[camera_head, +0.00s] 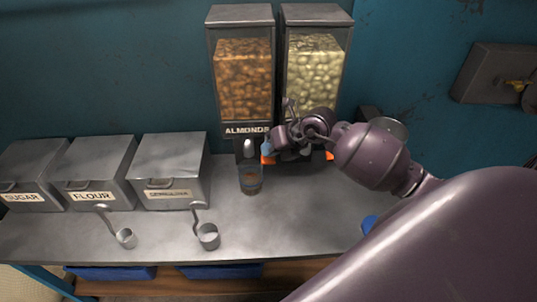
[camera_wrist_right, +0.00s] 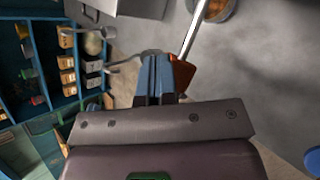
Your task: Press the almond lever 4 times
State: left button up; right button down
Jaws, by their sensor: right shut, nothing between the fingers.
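The almond dispenser (camera_head: 242,80) stands against the wall, a clear-fronted box full of brown almonds with a label reading ALMONDS. Its silver lever (camera_head: 248,148) shows below the label. A clear glass (camera_head: 250,180) with some brown contents stands on the counter below the lever; its edge also shows at the top of the right wrist view (camera_wrist_right: 222,9). My right gripper (camera_head: 267,152), with blue and orange fingers, is shut and empty just right of the lever. In the right wrist view a silver rod (camera_wrist_right: 194,32) lies close beside the fingertips (camera_wrist_right: 160,62); contact is unclear. My left gripper is not in view.
A second dispenser (camera_head: 315,75) with pale nuts stands right of the almonds, partly behind my right arm. Sugar, flour and another labelled metal bin (camera_head: 168,165) stand at left. Two metal scoops (camera_head: 207,235) lie in front. The counter (camera_head: 285,215) right of the glass is clear.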

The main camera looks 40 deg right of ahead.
jog(key=shift+r+p, duration=0.45)
jog(key=shift+r, duration=0.25)
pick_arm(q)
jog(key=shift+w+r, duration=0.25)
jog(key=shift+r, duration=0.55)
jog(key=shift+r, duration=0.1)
pick_arm(e)
notch_tip(320, 180, up, 5)
jog(key=p, duration=0.4)
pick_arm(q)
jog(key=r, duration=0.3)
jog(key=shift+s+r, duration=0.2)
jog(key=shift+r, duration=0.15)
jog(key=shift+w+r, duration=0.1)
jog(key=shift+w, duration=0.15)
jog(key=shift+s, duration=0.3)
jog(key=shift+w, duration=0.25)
